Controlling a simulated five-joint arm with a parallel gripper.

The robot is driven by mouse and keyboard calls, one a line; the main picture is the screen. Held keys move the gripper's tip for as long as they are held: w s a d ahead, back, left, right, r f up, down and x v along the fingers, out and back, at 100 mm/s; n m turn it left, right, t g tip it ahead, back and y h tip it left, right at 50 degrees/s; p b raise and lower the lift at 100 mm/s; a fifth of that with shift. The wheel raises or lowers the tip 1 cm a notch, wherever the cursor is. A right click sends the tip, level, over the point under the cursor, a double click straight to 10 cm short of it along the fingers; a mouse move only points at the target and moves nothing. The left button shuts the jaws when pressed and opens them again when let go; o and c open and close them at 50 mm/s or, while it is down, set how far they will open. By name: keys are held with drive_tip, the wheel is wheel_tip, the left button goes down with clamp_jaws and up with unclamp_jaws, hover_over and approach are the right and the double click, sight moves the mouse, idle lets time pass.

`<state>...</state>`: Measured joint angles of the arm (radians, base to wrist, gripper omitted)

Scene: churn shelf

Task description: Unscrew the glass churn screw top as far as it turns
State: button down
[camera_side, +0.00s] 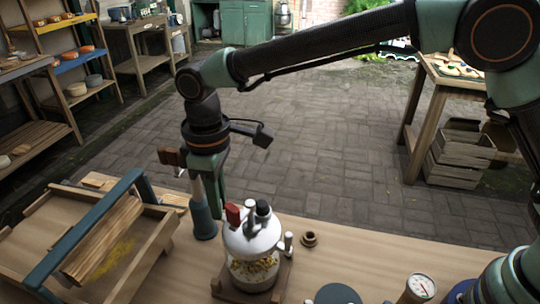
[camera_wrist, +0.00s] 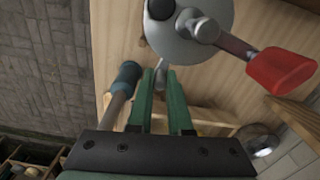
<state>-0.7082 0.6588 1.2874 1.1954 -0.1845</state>
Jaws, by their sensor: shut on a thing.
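The glass churn (camera_side: 254,272) stands upright on a wooden base on the bench, with yellow bits visible through its glass. Its pale metal screw top (camera_side: 252,238) carries a red-handled crank (camera_side: 233,215) and a black knob (camera_side: 263,208). In the wrist view the top (camera_wrist: 195,40) is cut off by the upper edge, and the red grip (camera_wrist: 280,70) is at right. My gripper (camera_side: 221,212) points down at the left rim of the top. In the wrist view its green fingers (camera_wrist: 160,75) close on a small pale part at the rim. The glass is hidden there.
A blue-handled tool (camera_side: 204,217) stands close to the left of my gripper. A wooden tray with a blue frame (camera_side: 90,235) fills the left of the bench. A small brown ring (camera_side: 309,239) and a dial gauge (camera_side: 421,286) lie to the right.

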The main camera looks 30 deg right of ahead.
drive_tip(key=shift+r, duration=0.1)
idle(0.3)
drive_tip(key=shift+s+a+n, duration=0.35)
drive_tip(key=shift+a+n, duration=0.05)
drive_tip(key=shift+n, duration=0.5)
drive_tip(key=shift+s+a+n, duration=0.3)
drive_tip(key=shift+a+n, duration=0.1)
drive_tip(key=shift+n, duration=0.5)
drive_tip(key=c, duration=0.8)
unclamp_jaws()
drive_tip(key=shift+c, duration=0.2)
wheel_tip(320, 180, up, 12)
